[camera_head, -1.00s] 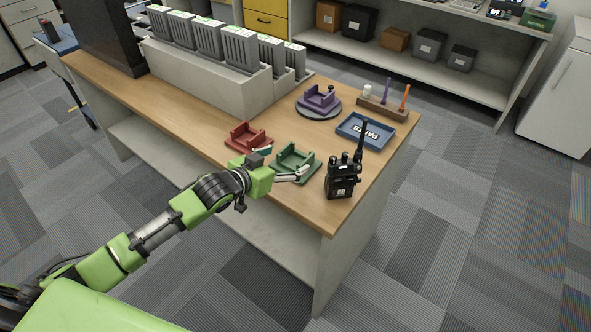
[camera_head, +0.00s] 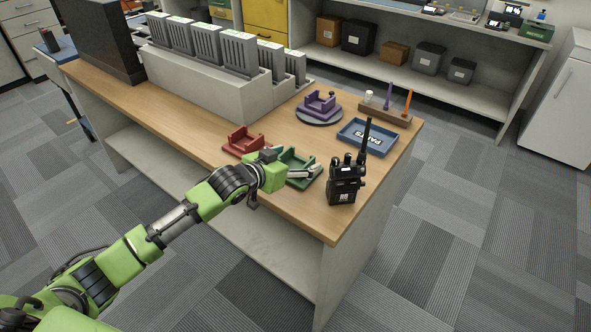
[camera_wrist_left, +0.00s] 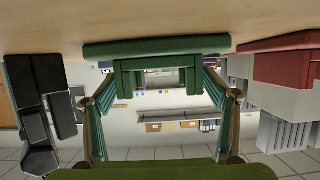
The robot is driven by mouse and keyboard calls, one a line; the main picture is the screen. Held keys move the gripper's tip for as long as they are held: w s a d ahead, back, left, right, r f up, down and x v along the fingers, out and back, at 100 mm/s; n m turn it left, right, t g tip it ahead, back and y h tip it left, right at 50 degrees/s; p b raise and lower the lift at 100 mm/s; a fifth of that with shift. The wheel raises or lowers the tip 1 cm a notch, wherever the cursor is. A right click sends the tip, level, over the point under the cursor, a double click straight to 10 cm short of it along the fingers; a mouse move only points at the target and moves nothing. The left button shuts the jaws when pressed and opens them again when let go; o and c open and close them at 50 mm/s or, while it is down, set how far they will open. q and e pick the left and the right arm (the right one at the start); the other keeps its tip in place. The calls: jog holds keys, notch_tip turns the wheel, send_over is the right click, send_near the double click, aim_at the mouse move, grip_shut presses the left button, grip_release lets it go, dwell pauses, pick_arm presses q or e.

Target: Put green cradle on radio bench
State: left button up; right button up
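The green cradle (camera_head: 297,157) sits on the wooden-topped bench (camera_head: 190,128), near its front edge, between a red cradle and a black radio. My left gripper (camera_head: 318,171) is low at the cradle's near side and partly hides it. In the left wrist view, which looks upside down, the cradle (camera_wrist_left: 158,47) lies ahead between the two spread fingers (camera_wrist_left: 160,88). The fingers are wide apart, with the cradle's uprights between them; I cannot tell whether they touch it. No label shows which surface is the radio bench. My right gripper is not in view.
A red cradle (camera_head: 243,144) is close left, and a black radio (camera_head: 343,183) with a tall antenna stands close right. Behind are a blue tray (camera_head: 367,137), a purple cradle (camera_head: 320,103) and a pen holder (camera_head: 385,112). A shelf unit (camera_head: 420,82) stands at the back.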

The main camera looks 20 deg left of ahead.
pick_arm(q)
jog(key=c, duration=1.9)
jog(key=shift+w+r, duration=0.15)
jog(key=shift+r, duration=0.2)
jog(key=shift+c, duration=1)
